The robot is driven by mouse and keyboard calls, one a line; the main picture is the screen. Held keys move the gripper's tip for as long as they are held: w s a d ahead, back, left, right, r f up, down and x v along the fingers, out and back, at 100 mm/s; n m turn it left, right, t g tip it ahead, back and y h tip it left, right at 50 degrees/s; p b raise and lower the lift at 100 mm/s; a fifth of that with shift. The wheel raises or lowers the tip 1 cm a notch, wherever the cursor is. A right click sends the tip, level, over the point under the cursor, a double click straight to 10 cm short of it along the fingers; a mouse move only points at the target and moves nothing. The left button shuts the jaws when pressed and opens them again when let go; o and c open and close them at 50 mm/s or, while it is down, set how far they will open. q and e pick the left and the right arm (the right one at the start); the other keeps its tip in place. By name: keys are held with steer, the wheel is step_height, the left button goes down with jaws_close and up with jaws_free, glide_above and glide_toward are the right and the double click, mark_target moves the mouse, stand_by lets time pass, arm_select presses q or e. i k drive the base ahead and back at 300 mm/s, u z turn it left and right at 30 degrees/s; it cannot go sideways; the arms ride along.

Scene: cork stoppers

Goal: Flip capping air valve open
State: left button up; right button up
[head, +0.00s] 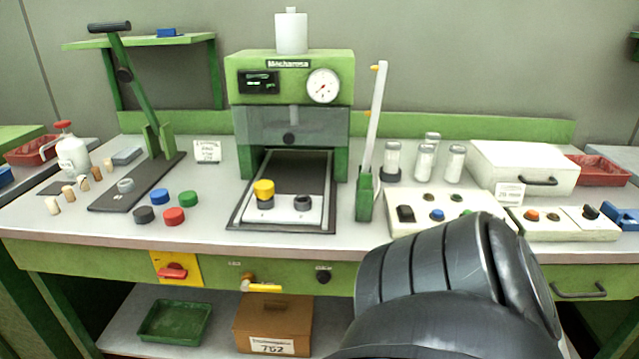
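A small valve with a brass-coloured body (247,278) and a yellow lever (265,288) sits under the front edge of the green workbench, left of centre. The lever lies about level and points to the right. A small label is above it, too small to read. Nothing touches the lever. A large dark link of my arm fills the lower right, well to the right of the valve. Neither gripper shows.
A red rotary switch (172,272) on a yellow plate is left of the valve, and a black knob (323,276) is to its right. A brown box (272,325) and green tray (175,322) stand on the lower shelf. A green press (290,75) stands on the bench.

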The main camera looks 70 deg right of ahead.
mark_target(261, 287)
steer(key=z, duration=2.55)
steer(key=k, duration=0.6)
steer(key=z, duration=0.25)
steer(key=i, duration=0.5)
